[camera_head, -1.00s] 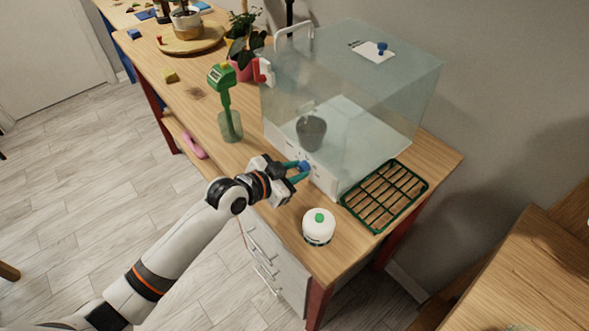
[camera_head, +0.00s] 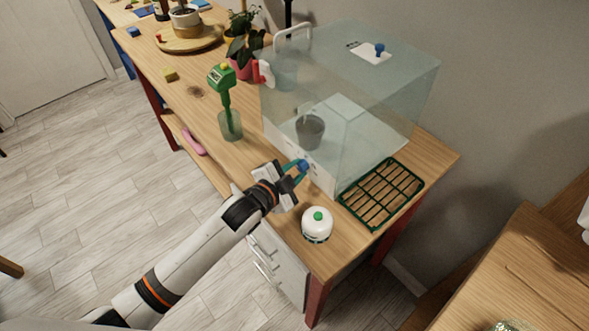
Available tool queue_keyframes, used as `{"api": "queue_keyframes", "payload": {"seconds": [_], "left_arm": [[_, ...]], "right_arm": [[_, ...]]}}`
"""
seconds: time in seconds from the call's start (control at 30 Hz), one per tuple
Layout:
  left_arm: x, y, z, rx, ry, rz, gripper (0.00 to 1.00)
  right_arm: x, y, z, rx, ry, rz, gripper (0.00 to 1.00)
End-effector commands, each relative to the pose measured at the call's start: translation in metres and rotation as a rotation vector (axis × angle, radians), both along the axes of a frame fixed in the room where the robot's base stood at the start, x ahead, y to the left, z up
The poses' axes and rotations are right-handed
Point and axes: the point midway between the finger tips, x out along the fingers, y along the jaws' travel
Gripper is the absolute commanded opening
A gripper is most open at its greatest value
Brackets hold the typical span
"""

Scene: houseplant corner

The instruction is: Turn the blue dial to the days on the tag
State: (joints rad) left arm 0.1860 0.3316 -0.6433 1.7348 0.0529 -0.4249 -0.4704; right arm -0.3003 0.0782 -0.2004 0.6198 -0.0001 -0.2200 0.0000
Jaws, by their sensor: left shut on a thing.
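The blue dial (camera_head: 303,165) is on the white front base of a clear glass case (camera_head: 350,100). My left gripper (camera_head: 297,170) is at the dial, with its teal fingertips shut on it. The fingers partly hide the dial, and its marks are too small to read. A white tag with a blue knob (camera_head: 379,50) shows on top of the case; its writing is too small to read. My right gripper is not in view.
A white jar with a green top (camera_head: 317,224) stands close to my left gripper. A green seed tray (camera_head: 382,194) lies to its right. A green tool in a glass (camera_head: 229,122) and a potted plant (camera_head: 243,50) stand left of the case.

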Motion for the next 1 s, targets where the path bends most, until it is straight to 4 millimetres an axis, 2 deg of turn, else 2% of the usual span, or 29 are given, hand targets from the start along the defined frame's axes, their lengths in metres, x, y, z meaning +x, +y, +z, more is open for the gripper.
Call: {"api": "queue_keyframes", "payload": {"seconds": [0.43,0.47,0.6,0.87,1.0], "left_arm": [[-0.0006,-0.0007,-0.0006,0.009,-0.009,-0.001,0.04],[-0.0006,-0.0007,-0.0006,0.009,-0.009,-0.001,0.28],[-0.0005,-0.0006,-0.0006,0.008,-0.008,-0.001,0.48],[-0.0007,0.0,-0.0003,0.008,-0.008,-0.001,0.48],[-0.0081,0.005,0.0016,0.01,-0.009,0.001,0.48]], "right_arm": [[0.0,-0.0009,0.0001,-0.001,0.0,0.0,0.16],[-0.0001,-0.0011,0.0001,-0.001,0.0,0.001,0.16],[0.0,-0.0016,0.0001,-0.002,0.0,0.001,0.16],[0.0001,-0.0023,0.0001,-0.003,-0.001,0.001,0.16],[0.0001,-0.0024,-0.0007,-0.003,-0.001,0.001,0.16]]}}
